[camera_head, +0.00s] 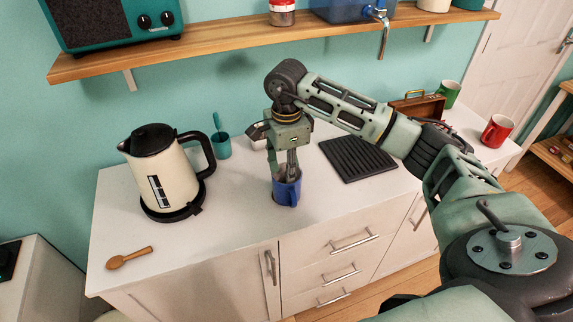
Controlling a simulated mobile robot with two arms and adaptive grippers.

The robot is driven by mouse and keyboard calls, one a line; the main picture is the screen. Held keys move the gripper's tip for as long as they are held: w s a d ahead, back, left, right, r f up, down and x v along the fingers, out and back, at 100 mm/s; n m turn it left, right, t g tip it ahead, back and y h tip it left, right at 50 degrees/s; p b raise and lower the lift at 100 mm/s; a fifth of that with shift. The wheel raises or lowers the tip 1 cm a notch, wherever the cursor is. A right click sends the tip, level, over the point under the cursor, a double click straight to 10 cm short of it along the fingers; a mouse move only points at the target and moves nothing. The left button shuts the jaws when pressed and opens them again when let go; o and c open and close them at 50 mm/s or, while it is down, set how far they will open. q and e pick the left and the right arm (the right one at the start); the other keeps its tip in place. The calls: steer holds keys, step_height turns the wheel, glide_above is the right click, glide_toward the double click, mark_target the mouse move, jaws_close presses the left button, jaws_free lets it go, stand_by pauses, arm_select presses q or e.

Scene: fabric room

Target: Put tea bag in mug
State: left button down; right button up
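A blue mug (287,192) stands upright on the white counter near its front edge, handle towards the front. My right gripper (283,168) points straight down over the mug, with its fingertips at or just inside the rim. The fingers look near each other, but the mug's rim hides their ends, so I cannot tell whether they are open or shut. No tea bag shows; it may be hidden inside the mug or behind the fingers. My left gripper is not in view.
A cream kettle (170,181) and a teal cup (222,147) stand left of the mug, and a wooden spoon (130,258) lies front left. A black drying rack (358,158), a brown box (419,108), a green mug (449,93) and a red mug (496,131) are right. A wooden shelf (230,41) overhangs.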

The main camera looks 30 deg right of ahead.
stand_by(0.5)
step_height(320, 180, up, 12)
stand_by(0.4)
stand_by(0.9)
